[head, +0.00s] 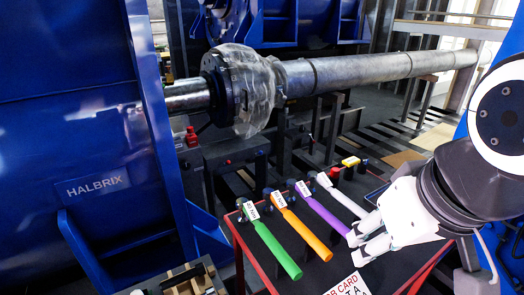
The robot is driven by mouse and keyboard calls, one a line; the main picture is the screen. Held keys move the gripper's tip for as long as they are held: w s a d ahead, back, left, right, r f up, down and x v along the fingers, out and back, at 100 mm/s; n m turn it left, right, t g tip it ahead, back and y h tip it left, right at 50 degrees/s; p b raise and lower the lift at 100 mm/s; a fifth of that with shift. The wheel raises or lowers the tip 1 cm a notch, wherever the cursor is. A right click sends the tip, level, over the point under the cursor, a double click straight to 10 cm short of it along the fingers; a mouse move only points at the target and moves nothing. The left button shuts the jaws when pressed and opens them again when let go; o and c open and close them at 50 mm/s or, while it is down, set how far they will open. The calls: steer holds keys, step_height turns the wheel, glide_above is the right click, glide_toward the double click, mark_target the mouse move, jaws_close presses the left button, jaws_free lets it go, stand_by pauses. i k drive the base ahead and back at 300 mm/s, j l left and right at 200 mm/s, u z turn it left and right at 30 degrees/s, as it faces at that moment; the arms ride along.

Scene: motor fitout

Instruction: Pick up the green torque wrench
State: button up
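The green torque wrench (275,250) lies on the dark top of a red-edged cart (236,236), leftmost in a row of wrenches. Its head end carries a white label and points to the back left; its handle runs toward the front. My gripper (355,249) is over the right part of the cart, to the right of the green wrench and apart from it. Its two pale fingers point left with a gap between them, and nothing shows in the gap.
Orange (306,234), purple (322,210) and white (342,196) wrenches lie to the right of the green one. A printed card (350,285) is at the cart's front. A blue HALBRIX machine (75,120) stands left; a long metal shaft (370,68) runs behind.

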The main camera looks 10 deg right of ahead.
mark_target(248, 211)
steer(key=l+u, duration=0.8)
steer(key=k+l+u, duration=0.1)
steer(key=l+u, duration=0.25)
steer(key=j, duration=0.1)
